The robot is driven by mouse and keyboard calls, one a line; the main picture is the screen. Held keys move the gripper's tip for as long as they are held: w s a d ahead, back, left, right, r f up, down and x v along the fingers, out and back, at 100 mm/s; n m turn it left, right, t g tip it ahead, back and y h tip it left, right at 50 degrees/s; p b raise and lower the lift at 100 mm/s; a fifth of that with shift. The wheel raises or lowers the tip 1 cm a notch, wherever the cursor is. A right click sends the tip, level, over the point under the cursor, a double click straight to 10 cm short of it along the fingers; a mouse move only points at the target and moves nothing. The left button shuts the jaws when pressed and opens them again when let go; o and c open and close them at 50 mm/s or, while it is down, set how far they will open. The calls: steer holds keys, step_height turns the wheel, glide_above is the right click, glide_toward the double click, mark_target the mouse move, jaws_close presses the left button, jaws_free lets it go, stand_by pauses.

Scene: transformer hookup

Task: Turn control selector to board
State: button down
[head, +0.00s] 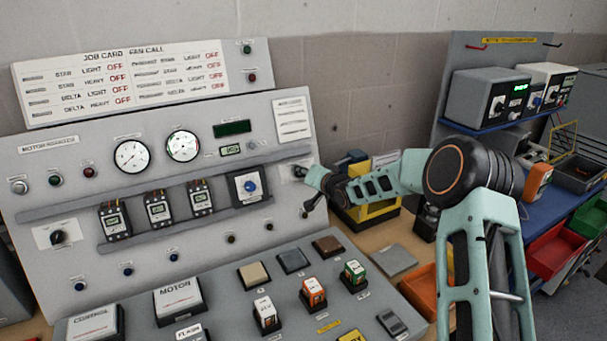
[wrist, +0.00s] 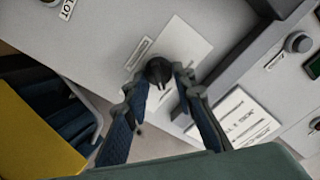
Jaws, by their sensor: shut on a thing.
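A small black selector knob (wrist: 158,69) sits on a white label plate (wrist: 182,46) on the grey panel. In the wrist view my gripper (wrist: 160,79) has one blue-padded finger on each side of this knob and is shut on it. The plate's lettering is too blurred to read, and the fingertips partly hide the knob's sides. In the head view my gripper (head: 308,188) is at the right end of the upright panel, where the knob (head: 299,171) is small and partly covered.
Another black knob (head: 58,237) is on the panel's left side. A blue-centred rotary switch (head: 249,187) is left of my gripper. A yellow bin (head: 370,211) stands close behind my forearm. Switches and blocks cover the sloping desk (head: 226,289) below.

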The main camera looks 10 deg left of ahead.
steer(key=shift+f, duration=0.1)
steer(key=n+b, duration=0.2)
steer(key=shift+n, duration=0.3)
steer(key=n+b, duration=0.2)
steer(key=n, duration=0.2)
steer(key=shift+a+n+y, duration=0.1)
steer(key=shift+n+y, duration=0.2)
steer(key=n+b, duration=0.1)
steer(key=n, duration=0.3)
steer(key=shift+s+a+n+b, duration=0.1)
steer(key=shift+a+n+b, duration=0.05)
steer(key=shift+n+b, duration=0.15)
steer(key=shift+s+n+g+b, duration=0.1)
steer(key=shift+n+g+b, duration=0.25)
steer(key=shift+n, duration=1.65)
steer(key=c, duration=1.6)
jaws_free()
